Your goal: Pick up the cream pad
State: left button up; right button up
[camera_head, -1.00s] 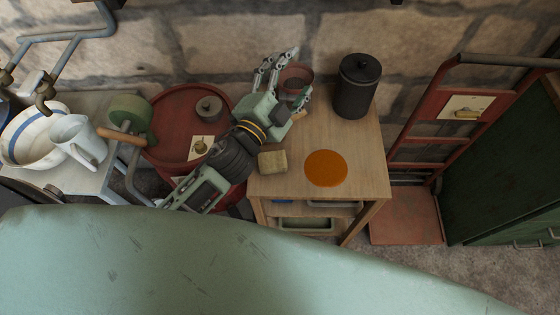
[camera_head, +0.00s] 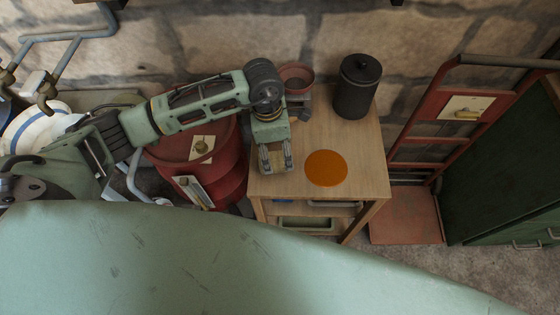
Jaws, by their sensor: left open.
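The cream pad (camera_head: 275,159) lies on the left side of the small wooden table (camera_head: 365,172). It is a small squarish block, partly covered by my gripper. My left gripper (camera_head: 276,168) is directly over the pad, pointing down, with its two fingers apart on either side of it. I cannot tell whether the fingers touch the pad. My right gripper is not in view.
An orange disc (camera_head: 326,168) lies just right of the gripper. A dark lidded canister (camera_head: 357,88) and a reddish pot (camera_head: 297,78) stand at the back. A red drum (camera_head: 232,170) is left of the table, a red hand truck (camera_head: 405,212) right.

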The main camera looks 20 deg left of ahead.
aim_at(273, 160)
pick_arm(q)
jog(key=shift+w+a+y, duration=0.3)
jog(key=shift+a+y, duration=0.1)
jog(key=shift+a, duration=0.5)
jog(key=shift+a+f, duration=0.15)
jog(key=shift+f, duration=0.1)
jog(key=f, duration=0.2)
jog(key=f+p, duration=0.1)
jog(key=f, duration=0.1)
jog(key=f+p, duration=0.1)
jog(key=f, duration=0.1)
jog(key=shift+w+d+f, duration=0.1)
jog(key=shift+d, duration=0.25)
jog(key=shift+f, duration=0.5)
jog(key=c, duration=1.1)
